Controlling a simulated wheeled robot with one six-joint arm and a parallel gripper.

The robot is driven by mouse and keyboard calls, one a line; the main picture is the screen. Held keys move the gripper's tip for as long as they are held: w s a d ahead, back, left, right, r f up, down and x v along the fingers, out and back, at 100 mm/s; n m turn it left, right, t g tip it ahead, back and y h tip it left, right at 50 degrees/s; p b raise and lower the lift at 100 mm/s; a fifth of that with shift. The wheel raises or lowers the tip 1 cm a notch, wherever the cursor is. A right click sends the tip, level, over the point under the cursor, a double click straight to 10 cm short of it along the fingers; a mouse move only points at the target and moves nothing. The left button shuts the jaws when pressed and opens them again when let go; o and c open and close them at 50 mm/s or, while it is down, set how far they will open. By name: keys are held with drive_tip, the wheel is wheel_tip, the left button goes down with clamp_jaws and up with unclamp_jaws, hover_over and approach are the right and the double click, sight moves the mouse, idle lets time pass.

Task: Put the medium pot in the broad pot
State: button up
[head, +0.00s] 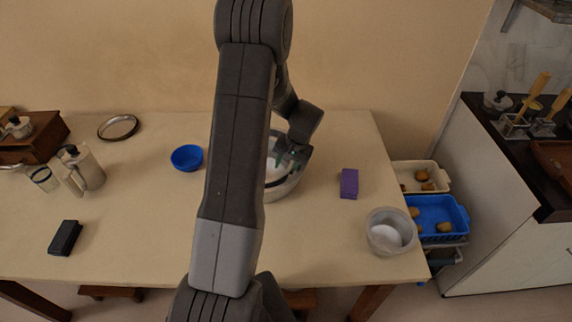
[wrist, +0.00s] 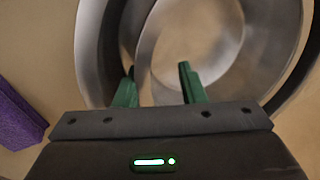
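The broad pot (head: 281,192) is a wide silvery metal pot on the table, partly hidden behind my arm. It also shows in the wrist view (wrist: 90,48) as the outer ring. A smaller metal pot, apparently the medium pot (wrist: 200,35), sits inside it, off to one side; its pale inside shows in the head view (head: 272,165). My gripper (wrist: 157,72) is open, its green fingers apart at the inner pot's near wall, seemingly one on each side of it. In the head view my gripper (head: 289,160) is low over the broad pot. Contact is unclear.
A purple block (head: 349,183) stands right of the broad pot. The front middle-left is clear.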

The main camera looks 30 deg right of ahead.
idle(0.8)
drive_tip(key=o, duration=0.5)
drive_tip(key=shift+r, duration=0.15)
idle(0.3)
drive_tip(key=p+v, duration=0.3)
drive_tip(key=v, duration=0.4)
drive_tip(key=shift+s+d+r, duration=0.1)
drive_tip(key=shift+s+r, duration=0.05)
drive_tip(key=shift+r, duration=0.25)
idle(1.0)
drive_tip(key=b+v, duration=0.1)
drive_tip(key=v, duration=1.2)
drive_tip(key=shift+s+d+r+b, duration=0.1)
drive_tip(key=shift+r+b, duration=0.2)
drive_tip(key=shift+r, duration=0.05)
drive_tip(key=shift+f, duration=0.1)
